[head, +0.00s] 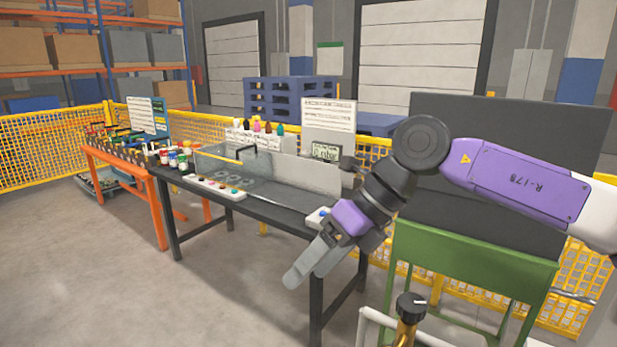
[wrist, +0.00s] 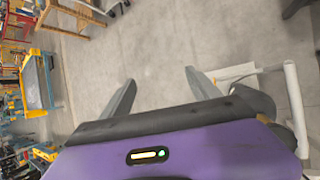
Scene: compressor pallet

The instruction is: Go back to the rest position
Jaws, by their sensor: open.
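My gripper (head: 303,268) hangs from my purple and black arm, right of centre in the head view, in front of the dark workbench. Its grey fingers point down and to the left. In the wrist view my gripper (wrist: 160,92) has its two fingers wide apart with only bare concrete floor between them. It is open and holds nothing.
The dark workbench (head: 270,207) carries bottles, a clear guard and button panels. An orange bench (head: 128,170) with tools stands to its left. A green stand (head: 470,255) is behind my arm. Yellow mesh fencing (head: 40,155) runs behind. Floor at front left is clear.

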